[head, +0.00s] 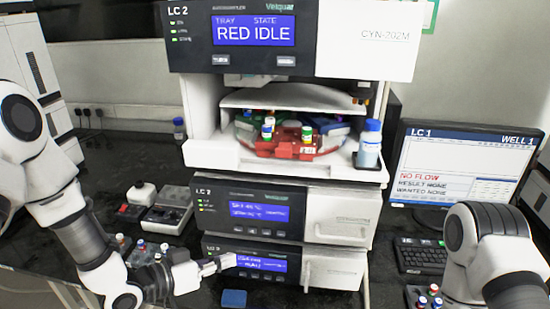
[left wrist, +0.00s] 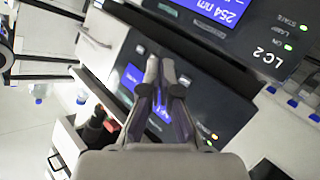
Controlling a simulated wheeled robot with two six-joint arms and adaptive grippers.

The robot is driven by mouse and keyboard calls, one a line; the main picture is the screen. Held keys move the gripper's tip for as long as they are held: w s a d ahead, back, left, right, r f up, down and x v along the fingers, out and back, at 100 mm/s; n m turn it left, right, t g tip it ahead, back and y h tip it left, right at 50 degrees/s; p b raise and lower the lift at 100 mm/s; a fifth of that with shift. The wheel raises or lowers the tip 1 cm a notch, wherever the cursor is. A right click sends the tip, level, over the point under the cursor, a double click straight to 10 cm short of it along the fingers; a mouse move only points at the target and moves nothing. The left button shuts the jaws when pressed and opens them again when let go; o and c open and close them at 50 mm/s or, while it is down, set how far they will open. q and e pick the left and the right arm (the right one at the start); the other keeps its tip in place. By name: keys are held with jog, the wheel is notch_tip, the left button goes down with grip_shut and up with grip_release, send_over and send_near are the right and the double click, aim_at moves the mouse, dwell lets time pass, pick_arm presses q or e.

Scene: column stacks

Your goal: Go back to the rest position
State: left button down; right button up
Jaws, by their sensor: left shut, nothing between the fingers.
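My left gripper (head: 226,261) is in front of the lowest module of the LC 2 stack (head: 286,225), near that module's blue display (head: 262,263). Its fingers are together with nothing between them. The left wrist view also shows the closed left gripper (left wrist: 162,68) against the dark front panel; I cannot tell whether the tips touch it. My right arm (head: 490,245) comes in at the lower right of the head view, but its gripper is out of the picture.
The open tray compartment holds a red tray (head: 290,148) with vials. A blue-capped bottle (head: 369,145) stands at its right. A monitor (head: 462,175) and keyboard (head: 424,256) are on the right. Vials and a small instrument (head: 166,217) lie near my left arm. A blue block (head: 233,298) lies in front.

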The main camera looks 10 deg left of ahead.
pick_arm(q)
jog(key=s+f+n+g+y, duration=0.1)
jog(key=s+f+g+y, duration=0.15)
jog(key=s+f, duration=0.55)
jog(key=s+f+n+g+y, duration=0.1)
jog(key=s+f+g+y, duration=0.2)
jog(key=f, duration=1)
jog(key=s+a+f+n+g+y, duration=0.1)
jog(key=s+a+f+g+y, duration=0.1)
jog(key=s, duration=0.5)
jog(key=s+a+f+g+y, duration=0.2)
jog(key=s+a+f, duration=0.2)
jog(key=s+a, duration=0.2)
jog(key=shift+s+a+f+n+g+y, duration=0.25)
jog(key=shift+s+a+n+g+y, duration=0.15)
jog(key=shift+a, duration=0.15)
jog(key=shift+w, duration=0.1)
